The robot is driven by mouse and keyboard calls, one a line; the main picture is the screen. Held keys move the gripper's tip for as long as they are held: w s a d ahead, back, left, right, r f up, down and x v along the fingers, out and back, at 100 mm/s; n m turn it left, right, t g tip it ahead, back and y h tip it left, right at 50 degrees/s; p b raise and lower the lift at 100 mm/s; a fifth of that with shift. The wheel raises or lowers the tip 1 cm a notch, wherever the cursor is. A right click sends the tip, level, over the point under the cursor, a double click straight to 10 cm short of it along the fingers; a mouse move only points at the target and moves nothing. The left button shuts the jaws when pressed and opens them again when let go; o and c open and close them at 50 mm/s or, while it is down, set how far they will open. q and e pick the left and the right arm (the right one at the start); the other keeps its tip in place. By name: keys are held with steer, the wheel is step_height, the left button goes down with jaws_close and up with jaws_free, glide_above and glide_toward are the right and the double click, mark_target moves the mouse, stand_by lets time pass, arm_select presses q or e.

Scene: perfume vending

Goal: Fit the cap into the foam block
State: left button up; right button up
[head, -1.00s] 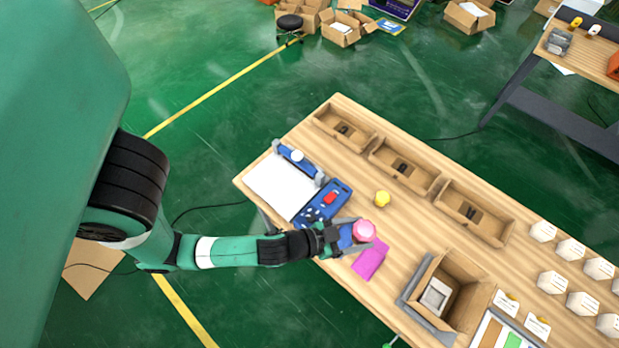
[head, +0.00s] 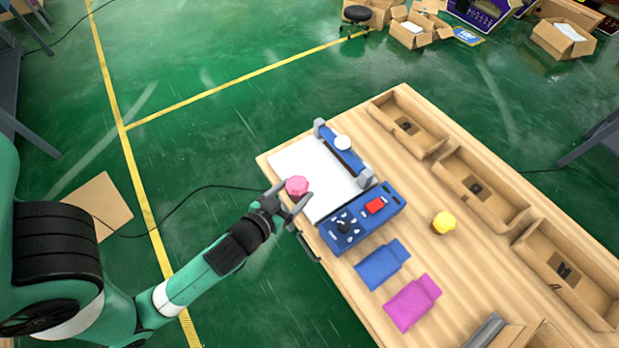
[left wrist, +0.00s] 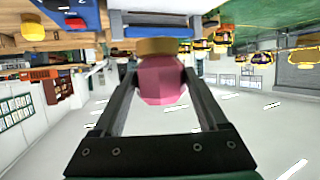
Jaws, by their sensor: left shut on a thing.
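My left gripper (head: 287,202) is shut on a pink faceted cap (head: 297,186), held up by the left edge of the table. In the left wrist view the cap (left wrist: 162,80) sits between the two dark fingers, with a tan round part (left wrist: 157,46) beyond it. A yellow faceted cap (head: 444,223) stands on the table to the right. I cannot pick out the foam block for certain; small dark inserts (head: 476,188) lie in the open cardboard boxes (head: 450,167). My right gripper is not in view.
A white panel (head: 300,170) with a blue bar (head: 342,153) and a blue control box with a red button (head: 375,206) stands beside the gripper. A blue pouch (head: 382,264) and a magenta pouch (head: 411,303) lie nearer. Bare wood (head: 400,160) lies between panel and boxes.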

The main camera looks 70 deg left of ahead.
arm_select(q)
steer(key=f+b+x, duration=0.1)
steer(key=x, duration=0.4)
steer(key=s+f+b+x, duration=0.1)
steer(key=x, duration=0.4)
steer(key=s+a+b+x, duration=0.1)
steer(key=b+x, duration=0.1)
steer(key=x, duration=0.3)
steer(key=shift+f, duration=0.4)
steer(key=shift+w+a+f, duration=0.2)
steer(key=shift+w+a, duration=0.05)
steer(key=shift+w, duration=0.05)
steer(key=shift+w+a+f+b, duration=0.15)
steer(key=shift+f+b, duration=0.7)
steer(key=shift+f, duration=0.95)
steer(key=shift+f, duration=0.25)
steer(key=o, duration=1.3)
steer(key=shift+r, duration=0.2)
